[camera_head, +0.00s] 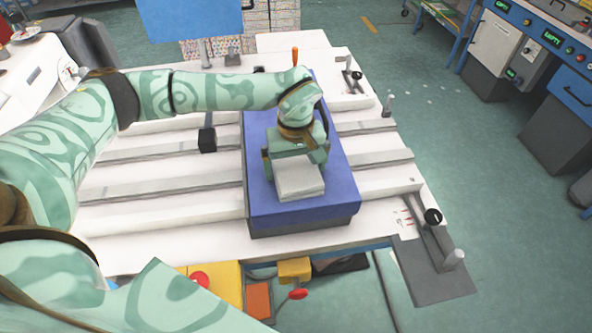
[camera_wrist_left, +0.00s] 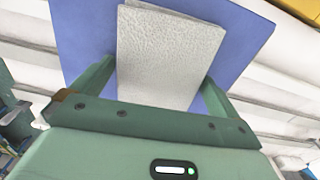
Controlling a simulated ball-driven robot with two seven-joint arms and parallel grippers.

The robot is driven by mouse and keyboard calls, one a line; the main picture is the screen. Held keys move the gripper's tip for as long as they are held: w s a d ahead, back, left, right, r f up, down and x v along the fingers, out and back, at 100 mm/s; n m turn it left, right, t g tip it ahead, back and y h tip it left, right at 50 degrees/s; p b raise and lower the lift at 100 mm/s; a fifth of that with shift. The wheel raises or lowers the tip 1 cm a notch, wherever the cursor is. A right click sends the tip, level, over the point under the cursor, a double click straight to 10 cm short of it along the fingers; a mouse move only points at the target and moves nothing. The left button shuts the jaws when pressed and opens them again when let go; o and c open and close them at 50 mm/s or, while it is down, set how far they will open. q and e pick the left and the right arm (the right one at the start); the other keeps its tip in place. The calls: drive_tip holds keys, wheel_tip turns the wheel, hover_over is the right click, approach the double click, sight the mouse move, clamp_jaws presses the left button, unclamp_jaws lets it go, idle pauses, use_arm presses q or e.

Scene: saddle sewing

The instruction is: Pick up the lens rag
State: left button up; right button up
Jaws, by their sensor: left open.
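The lens rag (camera_head: 299,184) is a white folded cloth with a textured surface. It lies on top of a blue block (camera_head: 318,213). My left gripper (camera_head: 296,164) is directly over the rag, pointing down, with its two fingers apart. In the left wrist view the rag (camera_wrist_left: 168,55) shows between the open fingers (camera_wrist_left: 158,88), one on each side. Whether the fingers touch the rag cannot be told. The palm hides the near end of the rag. My right gripper is in neither view.
The blue block stands on a white slotted table (camera_head: 150,215). A black knob (camera_head: 207,140) sits to the left of the block. An orange-handled tool (camera_head: 295,57) stands behind it. Levers (camera_head: 432,217) are at the table's right edge. Blue consoles (camera_head: 565,90) stand farther right.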

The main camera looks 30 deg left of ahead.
sight(296, 166)
use_arm(q)
drive_tip(key=c, duration=0.7)
drive_tip(key=shift+r, duration=0.3)
wheel_tip(296, 166, up, 2)
drive_tip(key=shift+r, duration=0.25)
drive_tip(key=s+d+r, duration=0.1)
drive_tip(key=r, duration=0.1)
drive_tip(key=s+d+r+p, duration=0.1)
drive_tip(key=r, duration=0.1)
drive_tip(key=s+d+r, duration=0.1)
drive_tip(key=r, duration=0.1)
drive_tip(key=shift+s+d+r, duration=0.2)
drive_tip(key=shift+s+d, duration=0.1)
drive_tip(key=shift+d, duration=0.1)
drive_tip(key=s+d+r, duration=0.3)
drive_tip(key=s+d, duration=0.3)
drive_tip(key=shift+s+d+r, duration=0.15)
drive_tip(key=shift+r, duration=0.1)
drive_tip(key=shift+o, duration=0.4)
